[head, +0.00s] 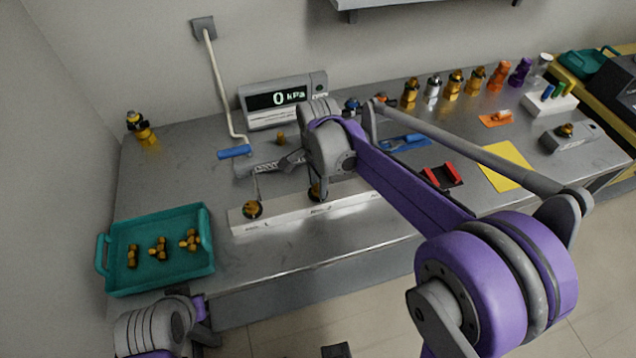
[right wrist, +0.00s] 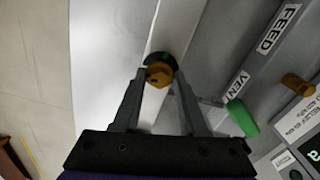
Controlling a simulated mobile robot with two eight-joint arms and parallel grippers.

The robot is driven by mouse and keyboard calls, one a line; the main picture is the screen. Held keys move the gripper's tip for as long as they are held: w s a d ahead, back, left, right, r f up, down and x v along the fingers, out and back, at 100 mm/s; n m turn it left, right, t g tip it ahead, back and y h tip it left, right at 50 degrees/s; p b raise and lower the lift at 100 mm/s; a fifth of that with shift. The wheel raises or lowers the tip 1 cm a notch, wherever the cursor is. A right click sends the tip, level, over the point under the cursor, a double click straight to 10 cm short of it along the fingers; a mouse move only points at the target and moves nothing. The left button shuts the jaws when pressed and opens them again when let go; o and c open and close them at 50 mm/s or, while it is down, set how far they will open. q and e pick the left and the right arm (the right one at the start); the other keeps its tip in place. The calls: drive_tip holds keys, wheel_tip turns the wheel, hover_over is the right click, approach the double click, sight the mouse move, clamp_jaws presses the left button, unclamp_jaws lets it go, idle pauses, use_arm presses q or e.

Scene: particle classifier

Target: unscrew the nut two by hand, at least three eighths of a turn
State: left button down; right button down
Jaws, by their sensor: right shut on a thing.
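A brass nut (right wrist: 159,76) on a dark green-black fitting stands on the pale rail in the right wrist view. My right gripper (right wrist: 160,70) is shut on it, one finger on each side. In the head view my right wrist is above the middle of the white rail (head: 281,211), and the nut under it (head: 315,193) is partly hidden. Another brass nut (head: 252,209) sits near the rail's left end, clear of the gripper. My left arm's end (head: 200,320) is low at the left, beside the teal tray; its fingers do not show clearly.
A teal tray (head: 106,272) with several brass fittings stands at the left. A pressure display (head: 282,101) reading 0 kPa stands behind, with a blue handle (head: 235,152) nearby. Several fittings line the back right. A red holder (head: 441,176) and yellow sheet (head: 503,166) lie right.

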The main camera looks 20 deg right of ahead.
drive_tip(key=n, duration=1.5)
drive_tip(key=shift+b, duration=0.4)
drive_tip(key=n, duration=0.3)
drive_tip(key=shift+n, duration=0.4)
drive_tip(key=n, duration=0.3)
drive_tip(key=shift+n, duration=0.3)
drive_tip(key=n, duration=0.6)
drive_tip(key=shift+n, duration=0.3)
drive_tip(key=shift+c, duration=2.2)
unclamp_jaws()
